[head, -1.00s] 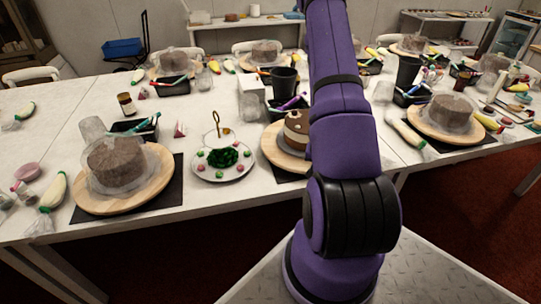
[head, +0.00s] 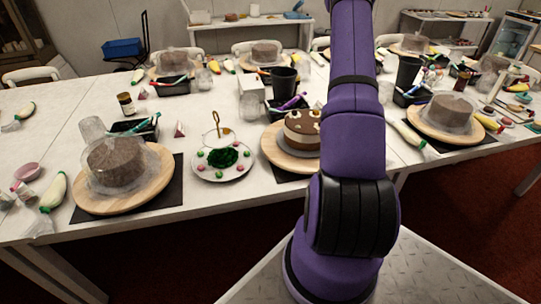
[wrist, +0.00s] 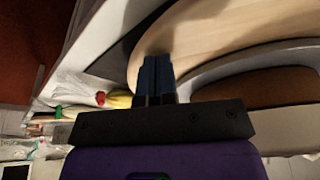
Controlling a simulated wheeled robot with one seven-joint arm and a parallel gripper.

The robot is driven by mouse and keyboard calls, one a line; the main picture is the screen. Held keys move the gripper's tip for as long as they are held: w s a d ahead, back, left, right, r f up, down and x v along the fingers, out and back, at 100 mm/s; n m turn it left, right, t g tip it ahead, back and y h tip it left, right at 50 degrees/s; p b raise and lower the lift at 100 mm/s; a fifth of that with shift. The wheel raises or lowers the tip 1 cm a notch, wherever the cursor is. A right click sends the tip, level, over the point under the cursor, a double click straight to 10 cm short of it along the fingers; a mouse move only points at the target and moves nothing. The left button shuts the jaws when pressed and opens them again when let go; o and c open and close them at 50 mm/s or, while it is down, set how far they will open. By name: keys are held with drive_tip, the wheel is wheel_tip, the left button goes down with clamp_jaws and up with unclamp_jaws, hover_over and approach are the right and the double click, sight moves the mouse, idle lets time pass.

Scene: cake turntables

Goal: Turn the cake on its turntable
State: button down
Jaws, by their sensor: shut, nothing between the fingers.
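The brown cake with a cream side band and white dots on top (head: 301,128) sits on a round wooden turntable (head: 273,153) at the table's front, partly hidden behind my arm. My gripper is hidden in the head view.
A plate with red and green sweets (head: 223,163) stands left of the turntable. Other wrapped cakes on wooden boards stand at left (head: 115,163) and right (head: 447,112). A black cup (head: 284,80) is behind. A piping bag (head: 407,134) lies to the right.

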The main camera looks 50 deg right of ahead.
drive_tip(key=shift+r, duration=1.45)
drive_tip(key=w+a, duration=0.1)
drive_tip(key=a, duration=0.2)
drive_tip(key=w+a, duration=0.1)
drive_tip(key=a, duration=0.2)
drive_tip(key=w+a, duration=0.2)
drive_tip(key=a, duration=0.1)
drive_tip(key=w+a, duration=0.1)
drive_tip(key=w, duration=0.2)
drive_tip(key=w+a, duration=0.1)
drive_tip(key=w, duration=0.2)
drive_tip(key=w+a, duration=0.1)
drive_tip(key=w, duration=0.2)
drive_tip(key=shift+w+a, duration=0.25)
drive_tip(key=shift+a, duration=0.05)
drive_tip(key=shift+f, duration=0.2)
